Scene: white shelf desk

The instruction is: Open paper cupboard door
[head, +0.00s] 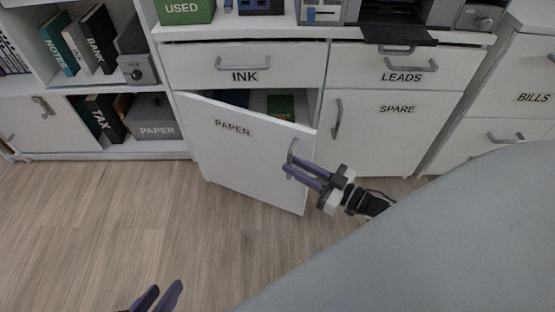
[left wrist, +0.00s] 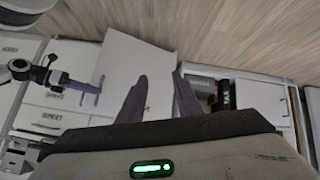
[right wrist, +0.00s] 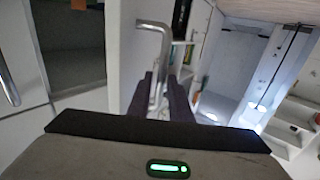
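The white PAPER cupboard door (head: 245,155) stands partly open, swung out on its left edge, with the free right edge toward me. My right gripper (head: 288,170) is at its metal handle (head: 292,149). In the right wrist view, the handle (right wrist: 153,27) runs down between the close-set dark fingers (right wrist: 162,95), which are shut on it. The door also shows in the left wrist view (left wrist: 135,70). My left gripper (head: 157,297) is low over the floor, empty and open; its two fingers stand apart in the left wrist view (left wrist: 161,98).
A green object (head: 281,106) shows inside the cupboard. The INK drawer (head: 245,64) above and the SPARE door (head: 392,125) to the right are shut. A shelf with books and a grey PAPER box (head: 152,117) is on the left. The wooden floor (head: 120,225) before the door is clear.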

